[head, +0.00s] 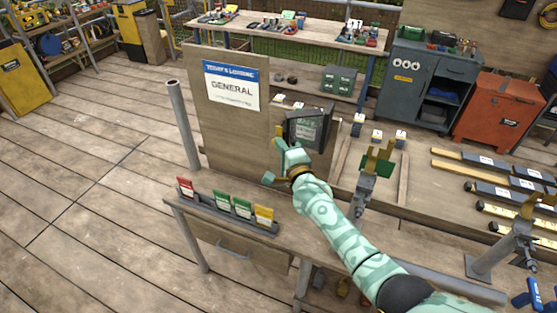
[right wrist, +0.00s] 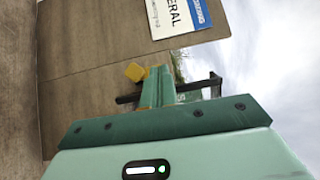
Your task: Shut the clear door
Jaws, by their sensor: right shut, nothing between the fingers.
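A small dark-framed case with a greyish see-through front, which looks like the clear door (head: 309,131), stands by the right edge of the wooden board. How far the door is open is hard to tell. My right gripper (head: 281,148) is at the lower left of this case, shut and empty. In the right wrist view, its closed fingers (right wrist: 156,87) overlap a thin dark bar of the frame (right wrist: 213,84). A yellow block (right wrist: 135,72) shows just left of the fingertips; whether they touch is unclear. My left gripper is not in view.
The board (head: 220,125) carries a "GENERAL" sign (head: 232,86). Red, green and yellow cards stand in a rack (head: 225,213) on the bench's front left. A post with a yellow-topped holder (head: 367,187) rises right of my forearm. The floor at left is clear.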

